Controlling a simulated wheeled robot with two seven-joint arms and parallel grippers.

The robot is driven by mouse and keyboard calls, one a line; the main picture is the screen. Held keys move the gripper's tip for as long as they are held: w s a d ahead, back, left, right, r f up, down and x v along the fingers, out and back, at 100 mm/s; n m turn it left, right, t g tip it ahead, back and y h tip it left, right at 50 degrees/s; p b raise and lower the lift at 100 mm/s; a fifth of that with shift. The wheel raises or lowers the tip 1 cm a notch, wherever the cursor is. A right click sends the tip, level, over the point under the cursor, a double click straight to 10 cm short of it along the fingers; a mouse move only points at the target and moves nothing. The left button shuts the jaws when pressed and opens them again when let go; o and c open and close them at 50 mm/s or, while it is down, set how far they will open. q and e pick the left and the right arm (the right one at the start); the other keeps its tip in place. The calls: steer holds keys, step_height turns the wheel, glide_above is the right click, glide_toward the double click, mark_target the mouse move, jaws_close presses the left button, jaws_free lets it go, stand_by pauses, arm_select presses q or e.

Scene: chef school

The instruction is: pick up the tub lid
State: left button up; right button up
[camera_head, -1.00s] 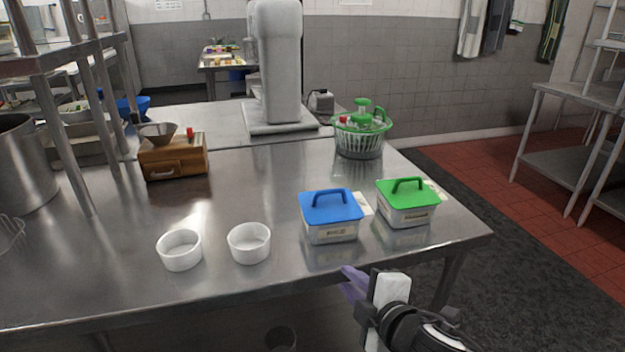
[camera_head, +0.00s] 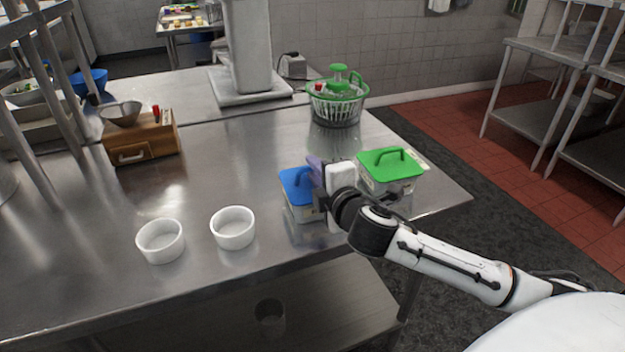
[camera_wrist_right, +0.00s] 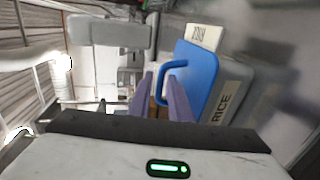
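The blue tub lid (camera_head: 296,184) sits on a clear tub (camera_head: 303,213) at the table's front right, partly hidden behind my right gripper (camera_head: 315,165). In the right wrist view the blue lid (camera_wrist_right: 205,75) shows its raised loop handle (camera_wrist_right: 174,64), and the tub below is labelled RICE. The purple fingers of my right gripper (camera_wrist_right: 158,82) are apart, close to the handle; I cannot tell if they touch it. A second tub with a green lid (camera_head: 393,166) stands just right of my gripper. My left gripper is not in view.
Two white ramekins (camera_head: 160,241) (camera_head: 233,228) stand left of the tubs on the steel table (camera_head: 230,180). A wooden drawer box (camera_head: 142,140) is at the left. The table middle is clear.

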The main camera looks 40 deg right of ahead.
steer(key=shift+w+d+f, duration=0.15)
steer(key=shift+w, duration=0.45)
jaws_close()
